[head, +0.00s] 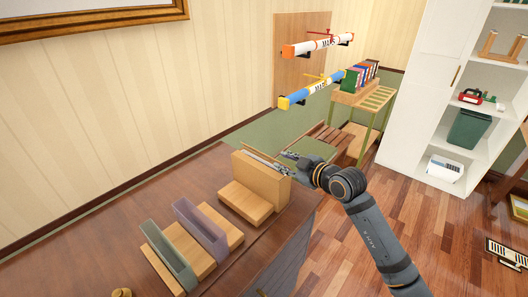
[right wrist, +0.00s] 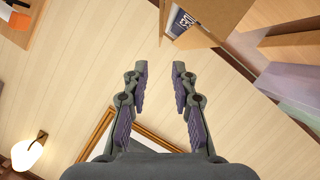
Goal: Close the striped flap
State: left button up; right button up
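No flap with clear stripes can be made out. A dark grey panel with faint lines (head: 287,262) stands slanted at the desk's front edge; I cannot tell whether it is the striped flap. My right gripper (head: 283,162) is beside the top of an upright wooden board (head: 258,178) on the desk, fingers pointing left. In the right wrist view my right gripper (right wrist: 160,70) has its fingers apart with nothing between them. Beyond them a brown wooden panel (right wrist: 222,18) stands near a dark blue label (right wrist: 182,22). My left gripper is not in view.
The desk (head: 110,225) carries wooden blocks (head: 246,203), a purple holder (head: 200,228) and a grey-green holder (head: 168,258). Two labelled tubes (head: 318,46) (head: 312,90) are on the wall side. A white shelf (head: 418,85) stands right.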

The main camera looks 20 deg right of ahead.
aim_at(263, 154)
jog(key=shift+w, duration=0.3)
jog(key=p+x, duration=0.1)
jog(key=x, duration=0.9)
jog(key=shift+s+a, duration=0.1)
grip_shut()
jog(key=shift+p, duration=0.3)
